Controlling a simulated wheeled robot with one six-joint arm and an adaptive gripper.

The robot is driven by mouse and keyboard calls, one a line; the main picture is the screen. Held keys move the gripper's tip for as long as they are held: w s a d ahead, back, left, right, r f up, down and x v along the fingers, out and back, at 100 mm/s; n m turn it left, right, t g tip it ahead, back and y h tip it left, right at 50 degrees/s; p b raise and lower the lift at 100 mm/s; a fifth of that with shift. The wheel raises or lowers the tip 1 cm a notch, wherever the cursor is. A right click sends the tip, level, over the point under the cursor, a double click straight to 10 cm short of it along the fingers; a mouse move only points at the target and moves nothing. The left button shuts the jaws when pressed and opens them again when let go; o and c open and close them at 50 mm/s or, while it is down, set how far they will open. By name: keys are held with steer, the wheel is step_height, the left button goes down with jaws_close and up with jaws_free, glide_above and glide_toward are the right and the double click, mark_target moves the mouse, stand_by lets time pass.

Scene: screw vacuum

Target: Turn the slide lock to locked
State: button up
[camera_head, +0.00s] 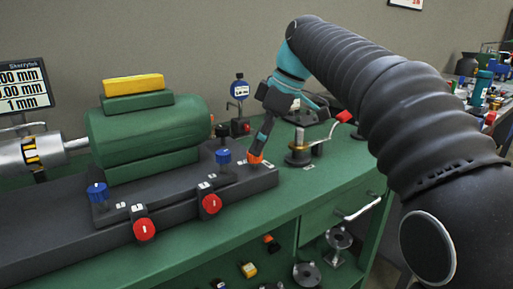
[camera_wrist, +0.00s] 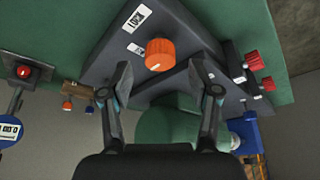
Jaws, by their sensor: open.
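The slide lock appears to be the orange ribbed knob (camera_wrist: 160,54) with a pale mark on its face, on the end of the dark grey machine base (camera_wrist: 200,40). A white label reading LOCK (camera_wrist: 137,18) sits beside it. The knob also shows in the head view (camera_head: 255,158), partly hidden by my gripper. My gripper (camera_head: 258,150) reaches down over it. In the wrist view my gripper (camera_wrist: 161,69) is open, one finger on each side of the knob in the picture and nothing held. I cannot tell whether the fingers touch the knob.
Red knobs (camera_head: 210,204) and blue knobs (camera_head: 223,157) stand along the base beside the green machine body (camera_head: 150,130). A crank with a red handle (camera_head: 344,117) stands to the right, and a blue dial gauge (camera_head: 240,88) behind. The green bench top (camera_head: 330,170) is clear at right front.

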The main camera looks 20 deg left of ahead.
mark_target(255, 160)
steer(key=shift+x, duration=1.2)
steer(key=c, duration=1.2)
steer(key=shift+o, duration=0.2)
